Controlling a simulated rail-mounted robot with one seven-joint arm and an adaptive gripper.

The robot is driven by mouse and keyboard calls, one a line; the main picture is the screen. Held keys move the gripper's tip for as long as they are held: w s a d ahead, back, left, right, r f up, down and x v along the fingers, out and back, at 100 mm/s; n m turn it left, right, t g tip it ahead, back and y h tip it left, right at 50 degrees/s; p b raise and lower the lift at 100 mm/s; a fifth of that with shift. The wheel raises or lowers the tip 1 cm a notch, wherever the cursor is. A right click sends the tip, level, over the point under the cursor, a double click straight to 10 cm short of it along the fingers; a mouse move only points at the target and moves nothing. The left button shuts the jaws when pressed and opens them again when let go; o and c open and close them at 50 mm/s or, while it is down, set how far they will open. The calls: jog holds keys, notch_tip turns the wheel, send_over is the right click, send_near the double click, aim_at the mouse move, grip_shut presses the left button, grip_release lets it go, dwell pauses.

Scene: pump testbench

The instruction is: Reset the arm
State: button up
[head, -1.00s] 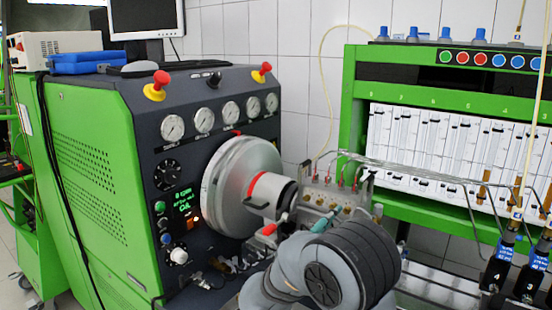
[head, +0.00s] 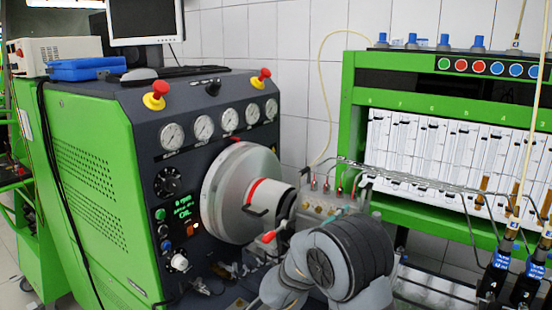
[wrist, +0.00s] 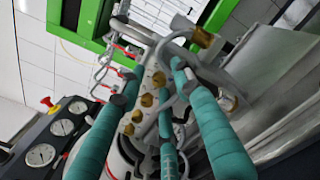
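My arm (head: 345,262), grey with black bands, stands at the lower middle of the head view, in front of the pump testbench. My gripper (wrist: 155,88) shows in the wrist view as three teal-wrapped fingers with dark tips. The fingers are spread apart with nothing seen held between them. Behind them is a metal pump block (wrist: 138,110) with brass fittings. I cannot tell how far the fingertips are from it.
The green testbench cabinet (head: 85,165) with gauges, red knobs and a large metal disc (head: 225,190) is at left. The green measuring rack (head: 435,205) with glass tubes is at right. Thin metal pipes (head: 420,178) run from the pump block (head: 325,203) to the rack.

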jog(key=n+p, duration=0.1)
jog(key=r+p, duration=0.1)
jog(key=shift+s+a+n+p, duration=0.15)
jog(key=shift+s+n+p, duration=0.05)
jog(key=shift+n+p, duration=0.2)
jog(key=s+a+n+p, duration=0.4)
jog(key=s+n, duration=0.1)
jog(key=s, duration=0.1)
jog(key=shift+s+a+f+n+p, duration=0.25)
jog(key=shift+f+n+p, duration=0.05)
jog(key=shift+f+n, duration=0.1)
